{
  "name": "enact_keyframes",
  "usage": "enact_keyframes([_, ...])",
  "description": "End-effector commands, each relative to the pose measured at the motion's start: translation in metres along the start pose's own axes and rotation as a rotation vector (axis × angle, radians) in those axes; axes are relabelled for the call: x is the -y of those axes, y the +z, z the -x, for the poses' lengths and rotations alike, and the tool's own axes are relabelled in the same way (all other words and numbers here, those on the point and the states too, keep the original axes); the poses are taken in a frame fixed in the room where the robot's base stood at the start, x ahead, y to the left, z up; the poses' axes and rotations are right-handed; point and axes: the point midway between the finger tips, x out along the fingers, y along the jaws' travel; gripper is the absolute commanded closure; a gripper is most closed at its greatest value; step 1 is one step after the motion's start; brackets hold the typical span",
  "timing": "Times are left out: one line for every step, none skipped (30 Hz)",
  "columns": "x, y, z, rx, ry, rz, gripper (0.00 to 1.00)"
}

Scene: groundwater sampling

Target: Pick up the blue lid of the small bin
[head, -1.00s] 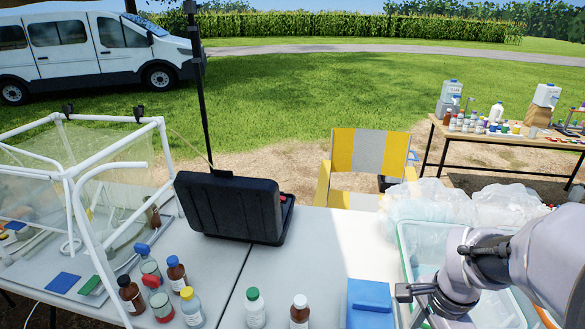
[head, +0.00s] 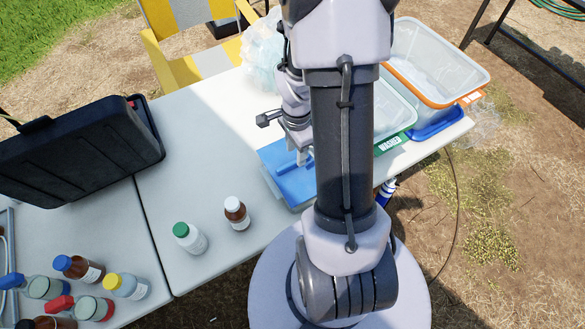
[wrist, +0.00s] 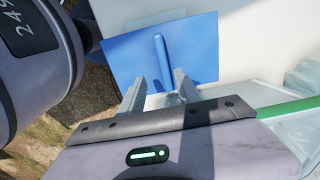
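The blue lid (head: 277,163) lies flat near the table's front edge, partly hidden behind my arm, on what looks like a pale bin. In the wrist view the lid (wrist: 120,65) is a blue rectangle with a raised bar handle (wrist: 161,50) across its middle. My gripper (wrist: 160,92) is open and empty, its two fingers apart and pointing at the lid, with the handle between their lines. In the head view my gripper is mostly hidden by my arm; a finger (head: 302,157) shows over the lid. I cannot tell the exact gap to the handle.
A clear bin with a green rim (head: 395,105) and one with an orange rim (head: 440,95) stand to the right. A white-capped brown bottle (head: 236,214) and a green-capped bottle (head: 190,238) stand left of the lid. A black case (head: 80,150) is further left.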

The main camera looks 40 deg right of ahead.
Motion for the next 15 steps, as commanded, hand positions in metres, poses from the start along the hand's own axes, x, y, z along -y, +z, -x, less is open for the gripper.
enact_keyframes([0.001, 0.001, -0.007, 0.001, 0.001, 0.001, 0.60])
enact_keyframes([0.002, 0.002, -0.012, 0.001, 0.002, 0.001, 0.60])
enact_keyframes([0.004, 0.003, -0.020, 0.001, 0.002, 0.001, 0.60])
enact_keyframes([0.005, 0.004, -0.027, 0.001, 0.003, 0.001, 0.60])
enact_keyframes([0.007, 0.005, -0.034, 0.001, 0.003, 0.002, 0.60])
enact_keyframes([0.006, 0.005, -0.042, 0.002, 0.004, 0.001, 0.60])
enact_keyframes([0.006, 0.005, -0.047, 0.001, 0.004, 0.001, 0.60])
enact_keyframes([0.006, 0.005, -0.050, 0.001, 0.002, 0.001, 0.60])
enact_keyframes([0.006, 0.005, -0.051, 0.000, 0.001, 0.001, 0.60])
enact_keyframes([0.007, 0.005, -0.050, 0.000, 0.001, 0.000, 0.60])
enact_keyframes([0.007, 0.004, -0.049, 0.000, 0.000, 0.000, 0.60])
enact_keyframes([0.007, 0.004, -0.048, 0.000, 0.000, 0.000, 0.60])
enact_keyframes([0.007, 0.004, -0.048, 0.000, 0.000, 0.000, 0.60])
enact_keyframes([0.007, 0.004, -0.048, 0.000, 0.000, 0.000, 0.62])
enact_keyframes([0.007, 0.004, -0.048, 0.000, 0.000, 0.000, 0.70])
